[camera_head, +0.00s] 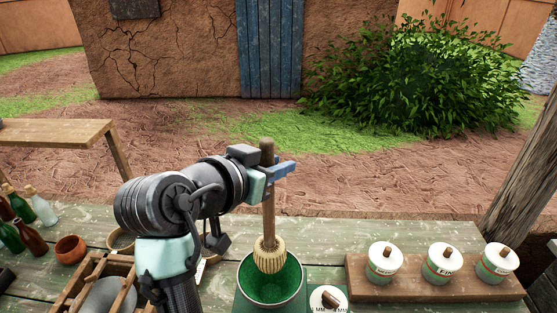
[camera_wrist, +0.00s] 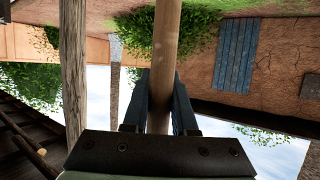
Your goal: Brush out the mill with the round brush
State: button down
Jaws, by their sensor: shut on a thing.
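The round brush has a brown wooden handle (camera_head: 268,200) and a pale, ribbed, rounded head (camera_head: 270,254). My gripper (camera_head: 283,170) is shut on the upper handle and holds the brush upright. In the wrist view the handle (camera_wrist: 165,60) runs between the two dark fingers (camera_wrist: 162,100). The mill is a round vessel with a green inside (camera_head: 272,288) and a pale rim. The brush head is at its mouth, overlapping the far rim in the head view. I cannot tell whether the head touches the wall. The mill's lower outside is cut off by the frame.
A wooden rack (camera_head: 430,283) with three white-lidded jars stands right of the mill. A small white lid-like disc (camera_head: 328,299) with a knob lies between them. Bottles (camera_head: 30,228) and a clay bowl (camera_head: 71,248) stand at the left. A wooden post (camera_head: 518,165) rises at right.

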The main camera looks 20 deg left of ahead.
jog(key=shift+f+b, duration=3.25)
jog(key=shift+f, duration=1.3)
notch_tip(320, 180, up, 7)
jog(key=p, duration=0.6)
notch_tip(320, 180, down, 7)
jog(key=b, duration=0.5)
jog(key=shift+f, duration=0.15)
jog(key=shift+r+p, duration=3.25)
jog(key=shift+r, duration=0.45)
notch_tip(320, 180, down, 7)
jog(key=b, duration=0.5)
jog(key=shift+f, duration=0.15)
